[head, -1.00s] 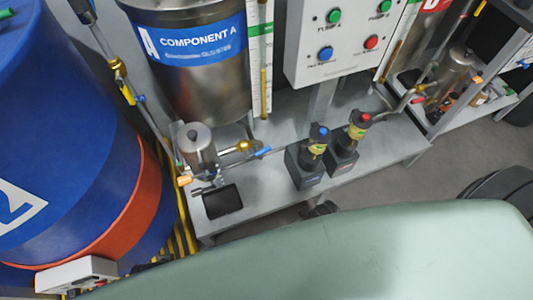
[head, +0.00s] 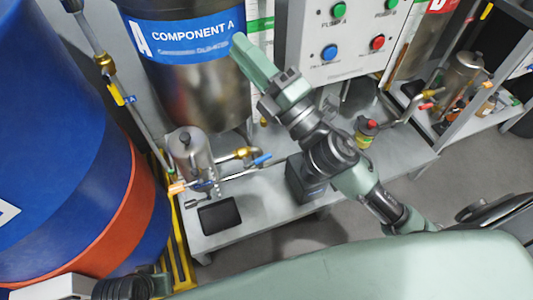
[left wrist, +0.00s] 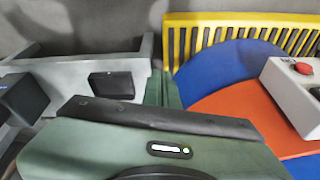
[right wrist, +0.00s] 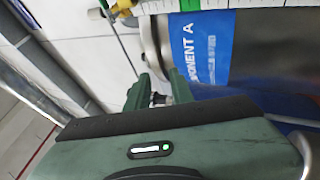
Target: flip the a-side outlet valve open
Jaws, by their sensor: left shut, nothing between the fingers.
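The Component A tank (head: 195,90) stands at the upper left of the head view. Below it, a brass valve (head: 240,153) with a blue handle (head: 262,160) sits on the pipework over the grey bench; I cannot tell the handle's exact setting. My right gripper (head: 250,60) is raised in front of the tank, above the valve and apart from it. In the right wrist view its two fingers (right wrist: 160,90) stand apart with nothing held, near the tank's blue label (right wrist: 205,50). My left gripper (left wrist: 163,88) is shut and empty in the left wrist view, away from the valve.
A steel pot (head: 190,155) and a black pad (head: 220,216) are left of the valve on the bench (head: 250,205). A blue and orange drum (head: 60,130) fills the left side. The button panel (head: 340,45) hangs behind my right arm. A red-capped pump (head: 367,130) stands right.

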